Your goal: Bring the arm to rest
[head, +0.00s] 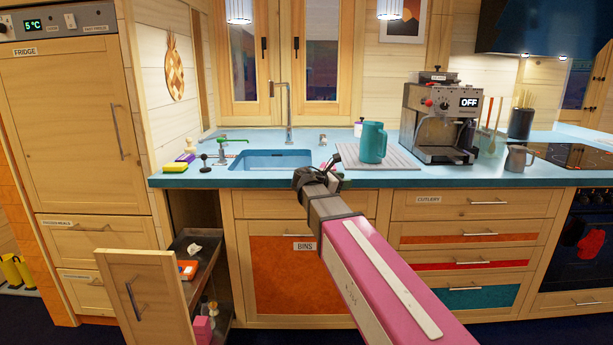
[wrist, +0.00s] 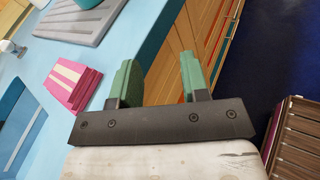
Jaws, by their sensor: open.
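My pink arm (head: 385,275) reaches forward from the lower right of the head view to the sink counter. My gripper (head: 322,178) is at the counter's front edge, seen from behind. In the wrist view my gripper (wrist: 158,75) has its two green-padded fingers spread wide, with nothing between them. The fingers point along the counter edge, over the drawer fronts. A pink block with pale stripes (wrist: 73,85) lies on the counter beside the left finger, apart from it as far as I can tell.
A pull-out unit (head: 150,300) stands open at lower left. On the blue counter (head: 225,180) are a sink (head: 270,160), a yellow sponge (head: 174,168), a teal jug (head: 373,142) on a grey drainer (head: 400,160) and a coffee machine (head: 438,120). The cutlery drawers (head: 470,205) are shut.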

